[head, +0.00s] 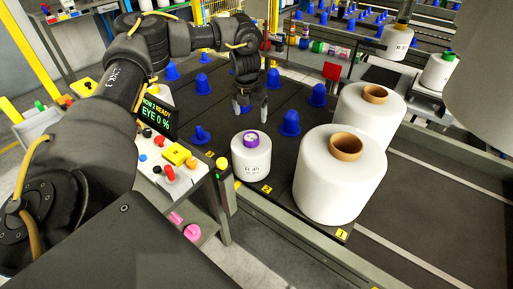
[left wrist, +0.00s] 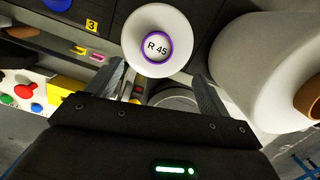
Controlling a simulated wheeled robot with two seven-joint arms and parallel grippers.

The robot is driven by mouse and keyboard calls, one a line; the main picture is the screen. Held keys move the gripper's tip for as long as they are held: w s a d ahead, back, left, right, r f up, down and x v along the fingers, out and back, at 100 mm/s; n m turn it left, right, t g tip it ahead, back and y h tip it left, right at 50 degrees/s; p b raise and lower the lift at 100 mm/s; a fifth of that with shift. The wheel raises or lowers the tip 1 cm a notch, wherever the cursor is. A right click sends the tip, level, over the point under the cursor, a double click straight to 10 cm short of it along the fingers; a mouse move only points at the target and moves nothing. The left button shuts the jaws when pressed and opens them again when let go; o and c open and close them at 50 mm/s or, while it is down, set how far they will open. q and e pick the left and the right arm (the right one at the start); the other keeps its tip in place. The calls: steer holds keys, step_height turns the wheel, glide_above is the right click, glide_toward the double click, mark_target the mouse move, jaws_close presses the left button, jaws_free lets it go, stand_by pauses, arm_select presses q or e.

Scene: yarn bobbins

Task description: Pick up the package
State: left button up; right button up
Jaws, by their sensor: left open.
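A small white yarn bobbin (head: 251,164) with a purple ring and a label stands at the near edge of the dark table. In the left wrist view the same bobbin (left wrist: 141,40) shows end-on, its label reading R 45. My left gripper (head: 250,108) is open and empty, above the table and behind the bobbin in the head view. In the left wrist view the open fingers (left wrist: 159,82) point toward the bobbin, which lies just beyond their tips; no contact shows. I cannot tell which thing is called the package. My right gripper is not in view.
Two large white bobbins (head: 338,190) with brown cores stand right of the small one. Blue pegs (head: 290,123) rise from the table. A control panel (head: 165,165) with buttons and a screen stands at left. The dark surface (head: 425,200) at right is clear.

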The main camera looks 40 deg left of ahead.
mark_target(251, 136)
arm_select(q)
steer(key=f, duration=0.3)
steer(key=a+f, duration=0.1)
steer(key=f, duration=0.1)
steer(key=shift+s, duration=0.2)
steer(key=shift+w+d+f, duration=0.1)
steer(key=shift+f, duration=0.1)
steer(key=shift+f+p, duration=0.1)
steer(key=shift+p, duration=0.25)
steer(key=f, duration=0.3)
steer(key=f+p, duration=0.1)
steer(key=f, duration=0.1)
steer(key=shift+w+d, duration=0.15)
steer(key=shift+w, duration=0.15)
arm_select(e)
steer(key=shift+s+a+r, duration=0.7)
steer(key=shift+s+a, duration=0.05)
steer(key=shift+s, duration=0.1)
arm_select(q)
steer(key=shift+c, duration=0.4)
steer(key=c, duration=1.7)
steer(key=shift+w+r, duration=0.1)
steer(key=shift+r, duration=0.05)
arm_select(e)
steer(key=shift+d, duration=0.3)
